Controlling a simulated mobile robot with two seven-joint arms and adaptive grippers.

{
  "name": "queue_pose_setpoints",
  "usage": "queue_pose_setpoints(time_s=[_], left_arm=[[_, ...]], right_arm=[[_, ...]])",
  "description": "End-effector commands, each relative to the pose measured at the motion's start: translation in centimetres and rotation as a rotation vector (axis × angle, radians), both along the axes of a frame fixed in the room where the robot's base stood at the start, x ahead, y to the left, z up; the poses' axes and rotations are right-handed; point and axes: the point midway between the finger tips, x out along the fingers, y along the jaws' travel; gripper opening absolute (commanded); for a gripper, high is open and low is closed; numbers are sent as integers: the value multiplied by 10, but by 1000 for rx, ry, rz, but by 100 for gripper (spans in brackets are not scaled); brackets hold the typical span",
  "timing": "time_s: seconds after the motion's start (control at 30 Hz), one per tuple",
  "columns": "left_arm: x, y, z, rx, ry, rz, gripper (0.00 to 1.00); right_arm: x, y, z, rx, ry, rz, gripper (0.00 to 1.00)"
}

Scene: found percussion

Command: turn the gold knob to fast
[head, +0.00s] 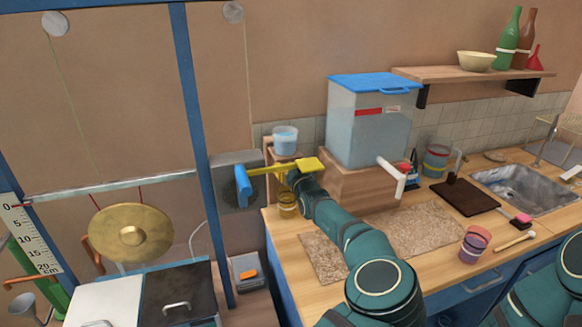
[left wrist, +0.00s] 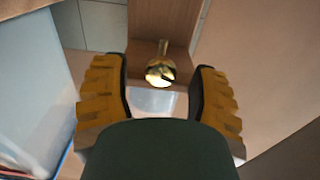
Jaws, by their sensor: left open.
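The gold knob (left wrist: 160,72) shows in the left wrist view on an upright wooden board, with a short gold stem. It lies between the two yellow-padded fingers of my left gripper (left wrist: 158,100). The fingers are open, with a gap on each side of the knob. In the head view my left gripper (head: 308,164) is at the wooden stand, between a clear cup (head: 285,140) above and a small yellowish jar (head: 287,204) below. It hides the knob there. I see no readable fast mark. My right gripper is outside the view.
A clear tank (head: 366,130) with a blue lid stands on a wooden block close to the right of my left gripper. A blue-headed piece with a yellow bar (head: 262,171) is close to the left. A gong (head: 131,232) hangs farther left.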

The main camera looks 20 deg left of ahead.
Motion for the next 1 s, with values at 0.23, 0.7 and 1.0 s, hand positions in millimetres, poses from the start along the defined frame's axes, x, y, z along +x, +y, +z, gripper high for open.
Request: queue_pose_setpoints(time_s=[0.23,0.7,1.0], left_arm=[[0,0,0,0,0,0,2],[0,1,1,-19,-15,1,0],[-1,1,0,-151,-105,1,0]], right_arm=[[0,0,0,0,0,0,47],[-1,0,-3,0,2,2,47],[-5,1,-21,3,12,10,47]])
